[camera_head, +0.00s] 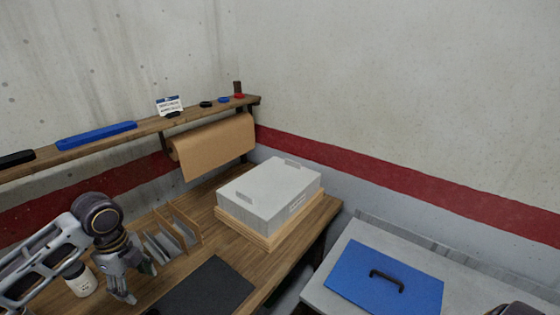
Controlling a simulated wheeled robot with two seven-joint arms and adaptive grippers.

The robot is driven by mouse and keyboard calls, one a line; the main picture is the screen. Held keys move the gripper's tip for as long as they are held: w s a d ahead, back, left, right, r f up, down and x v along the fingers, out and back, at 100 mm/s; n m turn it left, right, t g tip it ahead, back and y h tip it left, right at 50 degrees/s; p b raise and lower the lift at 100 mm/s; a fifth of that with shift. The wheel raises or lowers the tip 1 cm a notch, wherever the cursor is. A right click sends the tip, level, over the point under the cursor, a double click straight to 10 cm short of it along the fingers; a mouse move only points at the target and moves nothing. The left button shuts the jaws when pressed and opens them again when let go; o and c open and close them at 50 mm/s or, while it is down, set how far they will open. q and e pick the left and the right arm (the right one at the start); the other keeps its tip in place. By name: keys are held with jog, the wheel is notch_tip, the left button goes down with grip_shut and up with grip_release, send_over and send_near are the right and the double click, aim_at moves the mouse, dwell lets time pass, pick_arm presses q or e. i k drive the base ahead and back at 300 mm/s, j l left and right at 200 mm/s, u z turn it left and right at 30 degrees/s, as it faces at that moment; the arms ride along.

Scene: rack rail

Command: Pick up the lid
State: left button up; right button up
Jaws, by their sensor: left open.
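The lid is most likely the flat blue panel (350,272) with a black handle (387,280) on top. It lies on a grey surface (316,292) at the lower right. My left gripper (134,284) is open over the wooden bench at the lower left, well away from the blue panel. Nothing shows between its fingers. A dark piece of what may be my right arm shows at the bottom right corner; its gripper is not visible.
A grey box (270,195) sits on a wooden base on the bench. A wooden divider rack (180,222), a dark mat (208,290) and a white jar (80,279) are near my left gripper. A shelf (145,128) and paper roll (215,143) are behind. A gap separates bench and grey surface.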

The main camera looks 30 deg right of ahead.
aim_at(377, 282)
jog(key=z, duration=1.95)
jog(key=i+l, duration=0.1)
jog(key=l, duration=0.45)
jog(key=i+l, duration=0.1)
jog(key=l, duration=1.05)
jog(key=i, duration=0.05)
